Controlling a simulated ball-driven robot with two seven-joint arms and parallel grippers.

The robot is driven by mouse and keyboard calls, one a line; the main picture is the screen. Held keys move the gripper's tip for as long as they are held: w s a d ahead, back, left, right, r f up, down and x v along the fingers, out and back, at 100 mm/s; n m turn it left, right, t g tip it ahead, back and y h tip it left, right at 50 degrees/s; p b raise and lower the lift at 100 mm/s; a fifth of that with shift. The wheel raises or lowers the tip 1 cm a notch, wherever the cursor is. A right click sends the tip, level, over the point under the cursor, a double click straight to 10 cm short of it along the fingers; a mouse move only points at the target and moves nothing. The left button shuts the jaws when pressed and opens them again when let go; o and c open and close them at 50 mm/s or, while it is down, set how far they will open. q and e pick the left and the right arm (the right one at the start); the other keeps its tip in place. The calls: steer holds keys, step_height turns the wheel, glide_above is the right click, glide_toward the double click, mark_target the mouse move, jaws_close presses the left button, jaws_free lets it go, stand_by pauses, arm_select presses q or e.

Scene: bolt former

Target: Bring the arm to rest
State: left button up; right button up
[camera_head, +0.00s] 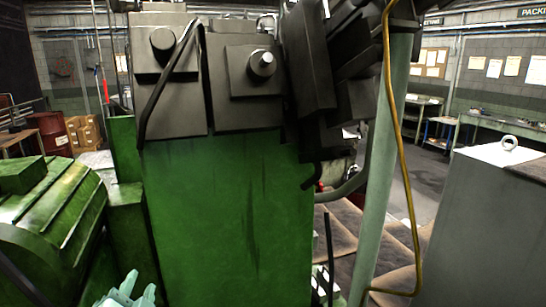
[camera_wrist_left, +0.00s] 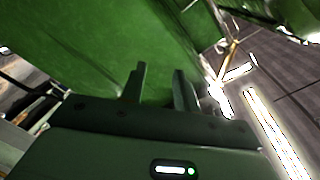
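My left gripper (camera_head: 130,291) shows at the bottom edge of the head view, to the left of the middle, in front of the green machine body (camera_head: 230,215). In the left wrist view its two dark fingers (camera_wrist_left: 160,78) stand apart with nothing between them, and green machine surface (camera_wrist_left: 110,40) lies beyond them. I cannot tell how far the fingertips are from that surface. Most of the left arm is out of the head view. My right gripper is in neither view.
The tall green machine with dark blocks on top fills the centre of the head view. A ribbed green housing (camera_head: 45,215) is at the left. A pale pipe (camera_head: 385,165) with a yellow cable (camera_head: 400,150) and a grey cabinet (camera_head: 485,225) stand at the right.

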arm_select(q)
steer(key=s+a+f+n+g, duration=0.1)
steer(key=s+a+f+g, duration=0.1)
steer(key=s+f+g, duration=0.5)
steer(key=s+a+f+g, duration=0.2)
steer(key=s+a+f, duration=0.1)
steer(key=s+f, duration=0.7)
steer(key=s+d+f+g+h+b, duration=0.1)
steer(key=s+d+f, duration=0.15)
steer(key=f, duration=0.85)
steer(key=s+d+f+g+h+b, duration=0.1)
steer(key=s+f+g+b, duration=0.15)
steer(key=f, duration=0.85)
steer(key=s+d+f+g+h, duration=0.1)
steer(key=s+f, duration=0.2)
steer(key=f, duration=0.8)
steer(key=s+f+n+g+b, duration=0.2)
steer(key=s+f+n, duration=0.1)
steer(key=s+f, duration=1.2)
steer(key=s, duration=0.3)
steer(key=shift+h+b, duration=0.4)
steer(key=shift+f, duration=0.1)
